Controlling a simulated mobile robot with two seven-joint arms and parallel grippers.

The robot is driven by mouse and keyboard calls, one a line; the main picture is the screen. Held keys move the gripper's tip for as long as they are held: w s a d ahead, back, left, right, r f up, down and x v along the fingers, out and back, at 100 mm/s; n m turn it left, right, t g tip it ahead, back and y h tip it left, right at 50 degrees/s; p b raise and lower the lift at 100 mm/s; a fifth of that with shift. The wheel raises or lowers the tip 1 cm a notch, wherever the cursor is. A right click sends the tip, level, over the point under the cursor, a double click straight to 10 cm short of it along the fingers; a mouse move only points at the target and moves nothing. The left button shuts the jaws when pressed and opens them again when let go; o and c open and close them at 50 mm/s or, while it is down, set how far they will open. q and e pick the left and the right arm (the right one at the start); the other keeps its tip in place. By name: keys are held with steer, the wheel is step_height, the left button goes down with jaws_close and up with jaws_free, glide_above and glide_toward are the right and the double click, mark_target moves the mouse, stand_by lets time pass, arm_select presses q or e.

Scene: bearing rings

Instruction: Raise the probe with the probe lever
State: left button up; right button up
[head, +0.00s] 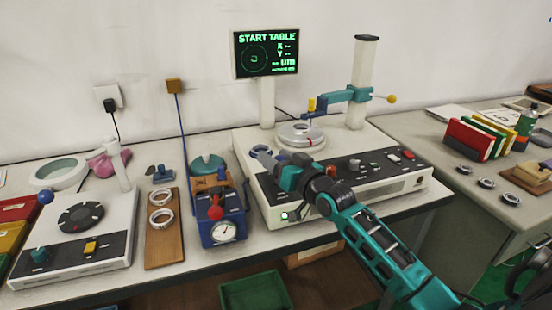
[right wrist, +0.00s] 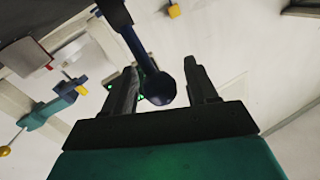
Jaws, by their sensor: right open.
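The measuring machine (head: 290,205) stands at the middle of the bench, with a shiny ring on its round table (head: 302,135). The teal probe arm (head: 345,96) reaches left from the white column (head: 362,75). It has a yellow tip at the left and a yellow ball at the right. My right gripper (head: 262,154) is low at the machine's left side. In the right wrist view, a dark blue ball-ended lever (right wrist: 160,88) reaches between its open fingers (right wrist: 160,72). I cannot tell whether they touch. The probe arm also shows there (right wrist: 45,112). My left gripper is out of view.
A display (head: 266,52) stands behind the machine. A blue gauge box (head: 222,228) and a wooden board with rings (head: 163,240) lie to its left, beside another device (head: 80,235). Colored binders (head: 480,137) and loose rings are on the right bench.

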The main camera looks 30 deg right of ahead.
steer(key=shift+w, duration=0.25)
steer(key=shift+c, duration=0.4)
jaws_close()
